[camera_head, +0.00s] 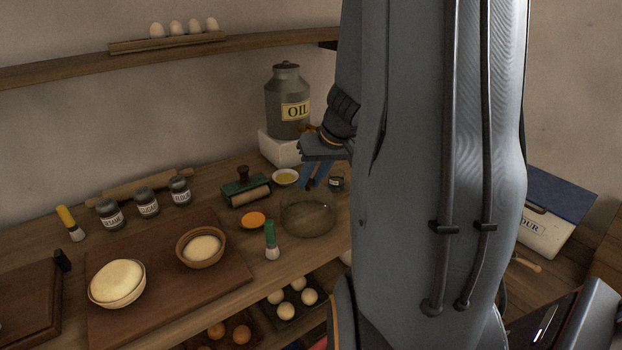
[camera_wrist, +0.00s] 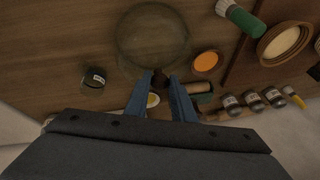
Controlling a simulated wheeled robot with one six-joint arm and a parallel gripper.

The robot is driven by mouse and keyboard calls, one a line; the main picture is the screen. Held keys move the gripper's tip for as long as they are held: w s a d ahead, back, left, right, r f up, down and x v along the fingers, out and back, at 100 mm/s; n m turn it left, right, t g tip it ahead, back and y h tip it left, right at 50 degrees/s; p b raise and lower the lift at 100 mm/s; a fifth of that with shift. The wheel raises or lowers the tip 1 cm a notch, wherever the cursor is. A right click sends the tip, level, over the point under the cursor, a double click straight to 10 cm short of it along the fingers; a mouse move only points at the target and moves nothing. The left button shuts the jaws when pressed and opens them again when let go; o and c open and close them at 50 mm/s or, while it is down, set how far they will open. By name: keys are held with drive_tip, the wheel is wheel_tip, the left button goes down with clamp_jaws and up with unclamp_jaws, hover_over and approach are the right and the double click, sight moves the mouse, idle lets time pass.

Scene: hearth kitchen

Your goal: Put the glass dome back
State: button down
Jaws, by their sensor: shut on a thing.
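The glass dome (camera_head: 308,218) is clear and round, at the right part of the wooden worktop in the head view. In the wrist view the dome (camera_wrist: 151,38) shows as a faint glass circle beyond my fingers, with a dark brown knob (camera_wrist: 160,78). My gripper (camera_head: 313,183) has blue fingers that reach down to the top of the dome. In the wrist view my gripper (camera_wrist: 161,82) is shut on the knob. I cannot tell whether the dome's rim touches the worktop. My arm hides part of the worktop to the right.
An orange disc (camera_head: 253,220) and a green-handled brush (camera_head: 271,241) stand close left of the dome. A small dish of yellow liquid (camera_head: 286,177) and a dark jar (camera_head: 336,182) are behind it. The oil can (camera_head: 288,102) stands at the back. A board (camera_head: 160,290) with bowls lies left.

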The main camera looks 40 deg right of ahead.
drive_tip(key=c, duration=1.5)
unclamp_jaws()
drive_tip(key=shift+f, duration=0.1)
drive_tip(key=shift+s+r, duration=0.1)
drive_tip(key=shift+r, duration=0.35)
drive_tip(key=a+v, duration=0.1)
drive_tip(key=v, duration=1)
drive_tip(key=s+a+f+n+g, duration=0.1)
drive_tip(key=a+f, duration=0.3)
drive_tip(key=a, duration=0.3)
drive_tip(key=s+a+f+n+g, duration=0.1)
drive_tip(key=a+f, duration=0.3)
drive_tip(key=a, duration=0.4)
drive_tip(key=s+a+f+n+g, duration=0.1)
drive_tip(key=s+a+f, duration=0.2)
drive_tip(key=a, duration=0.5)
drive_tip(key=shift+f+g+h+b, duration=0.4)
drive_tip(key=shift+f, duration=0.35)
